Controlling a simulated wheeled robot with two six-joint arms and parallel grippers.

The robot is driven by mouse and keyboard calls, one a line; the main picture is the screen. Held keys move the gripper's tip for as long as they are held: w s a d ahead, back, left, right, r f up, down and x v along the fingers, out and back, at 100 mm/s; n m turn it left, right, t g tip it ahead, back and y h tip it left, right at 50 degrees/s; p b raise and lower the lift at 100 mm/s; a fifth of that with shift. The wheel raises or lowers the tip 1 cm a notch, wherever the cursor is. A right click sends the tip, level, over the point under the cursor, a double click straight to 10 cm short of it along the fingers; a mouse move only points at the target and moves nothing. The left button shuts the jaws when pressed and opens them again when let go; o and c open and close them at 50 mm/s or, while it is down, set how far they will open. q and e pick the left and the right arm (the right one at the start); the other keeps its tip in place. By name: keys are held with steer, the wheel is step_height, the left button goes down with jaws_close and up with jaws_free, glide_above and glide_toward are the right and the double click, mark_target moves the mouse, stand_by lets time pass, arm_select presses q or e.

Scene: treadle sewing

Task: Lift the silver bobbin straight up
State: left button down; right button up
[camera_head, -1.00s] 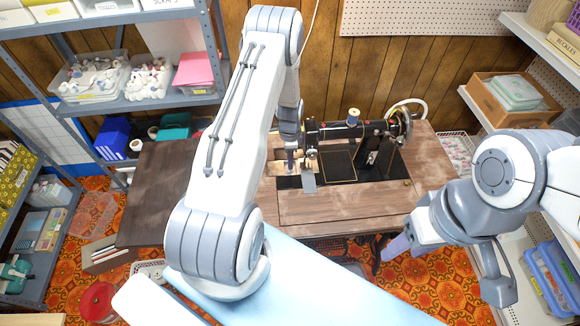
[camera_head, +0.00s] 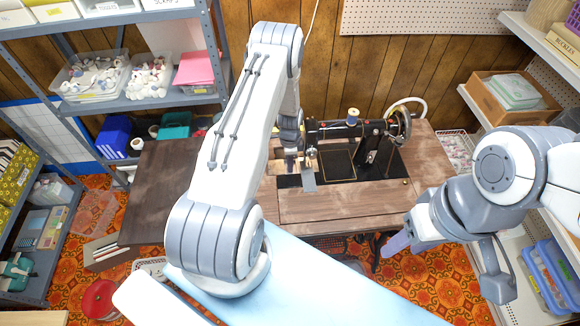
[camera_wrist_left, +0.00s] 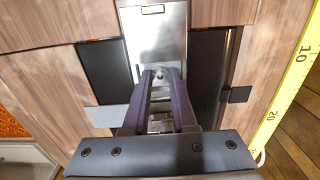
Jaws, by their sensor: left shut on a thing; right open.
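The silver bobbin (camera_wrist_left: 160,73) shows as a small bright metal piece between the fingertips of my left gripper in the left wrist view. My left gripper (camera_wrist_left: 160,78) is shut on it, over the bed of the black sewing machine (camera_head: 345,145). In the head view, my left gripper (camera_head: 291,167) is at the left end of the machine and the bobbin cannot be made out. Whether the bobbin touches the bed is unclear. My right gripper (camera_head: 397,243) is open and empty, off the table's front right.
A bright metal plate (camera_wrist_left: 158,40) lies just beyond the fingertips. The wooden sewing table (camera_head: 330,205) is clear in front of the machine. A yellow measuring tape (camera_wrist_left: 290,85) shows at the wrist view's right. Shelves stand on both sides.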

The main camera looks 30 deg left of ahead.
arm_select(q)
steer(key=shift+r, duration=0.1)
step_height(320, 180, up, 20)
steer(key=shift+r+b, duration=0.2)
steer(key=shift+b, duration=0.1)
stand_by(0.7)
